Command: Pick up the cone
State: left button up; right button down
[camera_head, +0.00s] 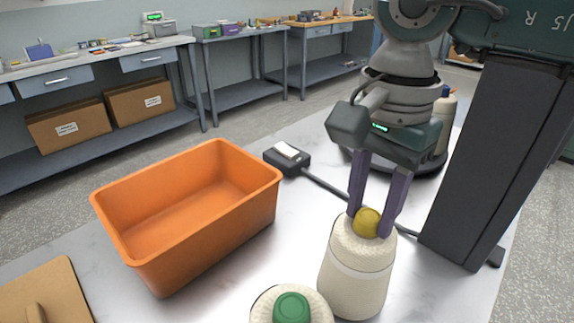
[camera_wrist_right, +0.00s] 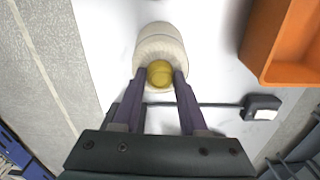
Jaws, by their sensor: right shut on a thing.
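A cream yarn cone (camera_head: 355,275) with a yellow top (camera_head: 367,222) stands upright at the front of the table. My right gripper (camera_head: 370,224) points down from above, its two purple fingers shut on the yellow top. In the right wrist view the fingers (camera_wrist_right: 160,78) sit on either side of the yellow top (camera_wrist_right: 160,72), with the cream cone body (camera_wrist_right: 160,38) beyond it. I cannot tell whether the cone's base touches the table. A second cone with a green top (camera_head: 291,307) stands at the bottom edge, partly cut off. My left gripper is not in view.
An empty orange bin (camera_head: 185,225) is left of the cones. A small black device (camera_head: 287,158) with a cable lies behind it. A brown board (camera_head: 45,290) is at the lower left. Another pale cone or bottle (camera_head: 446,108) stands partly hidden behind my right arm.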

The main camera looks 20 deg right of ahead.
jog(key=shift+r, duration=0.15)
jog(key=shift+r, duration=0.25)
notch_tip(320, 180, up, 19)
jog(key=shift+r, duration=0.15)
dwell(0.3)
notch_tip(320, 180, up, 20)
jog(key=p, duration=1.8)
jog(key=shift+p, duration=0.4)
